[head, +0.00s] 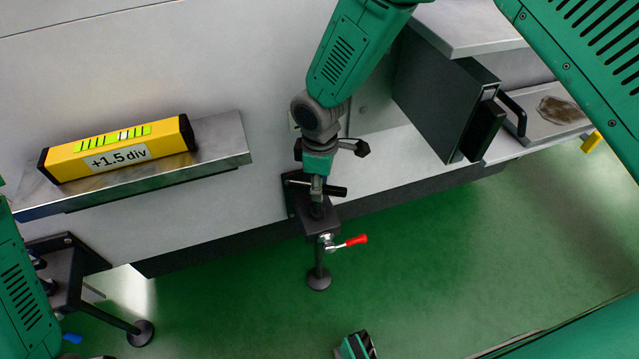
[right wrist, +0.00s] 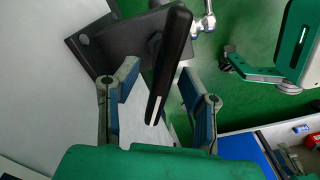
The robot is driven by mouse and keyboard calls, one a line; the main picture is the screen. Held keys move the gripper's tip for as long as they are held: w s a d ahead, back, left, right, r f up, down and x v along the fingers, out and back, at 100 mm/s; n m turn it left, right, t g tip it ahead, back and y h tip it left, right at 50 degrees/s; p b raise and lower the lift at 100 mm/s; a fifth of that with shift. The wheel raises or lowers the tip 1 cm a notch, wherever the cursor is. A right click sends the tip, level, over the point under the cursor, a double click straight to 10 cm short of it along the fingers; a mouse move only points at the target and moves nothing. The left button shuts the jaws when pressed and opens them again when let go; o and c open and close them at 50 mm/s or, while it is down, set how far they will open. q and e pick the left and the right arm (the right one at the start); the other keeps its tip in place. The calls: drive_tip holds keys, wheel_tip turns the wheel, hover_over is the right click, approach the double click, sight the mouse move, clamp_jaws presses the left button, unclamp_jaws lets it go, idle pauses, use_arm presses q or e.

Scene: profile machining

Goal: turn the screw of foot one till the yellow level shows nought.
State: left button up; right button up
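The yellow level (head: 72,166) lies on a metal ledge on the left, and its label reads +1.5 div. The bubble in its green vial sits right of the middle. The middle foot (head: 319,281) hangs from a dark bracket, with a screw and a black cross-bar (head: 336,191) above. My right gripper (head: 330,150) is over this screw. In the right wrist view its blue-padded fingers (right wrist: 158,98) are apart, with the black bar (right wrist: 172,55) between them and gaps visible on both sides. Which foot is number one cannot be read.
A red-handled clamp lever (head: 352,241) sticks out right beside the middle foot. A dark open door (head: 440,95) stands right of my right arm.

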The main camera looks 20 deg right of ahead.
drive_tip(key=shift+a, duration=0.3)
drive_tip(key=c, duration=0.8)
drive_tip(key=shift+a+r, duration=0.1)
drive_tip(key=shift+a, duration=0.05)
clamp_jaws()
drive_tip(key=shift+d+m+p, duration=0.2)
drive_tip(key=shift+m+p, duration=0.2)
drive_tip(key=shift+p, duration=0.15)
drive_tip(key=m+p, duration=0.2)
drive_tip(key=m, duration=0.1)
drive_tip(key=shift+a+r+p, duration=0.1)
drive_tip(key=shift+r+p, duration=0.05)
drive_tip(key=shift+p, duration=0.2)
drive_tip(key=shift+m+p, duration=0.75)
drive_tip(key=shift+m, duration=0.45)
use_arm(q)
wheel_tip(320, 180, up, 6)
drive_tip(key=p, duration=0.1)
drive_tip(key=shift+a+r, duration=0.15)
drive_tip(key=shift+a, duration=0.15)
use_arm(e)
drive_tip(key=shift+w+m, duration=0.1)
drive_tip(key=shift+m, duration=1.1)
use_arm(q)
drive_tip(key=shift+r, duration=0.1)
use_arm(e)
drive_tip(key=o, duration=0.8)
unclamp_jaws()
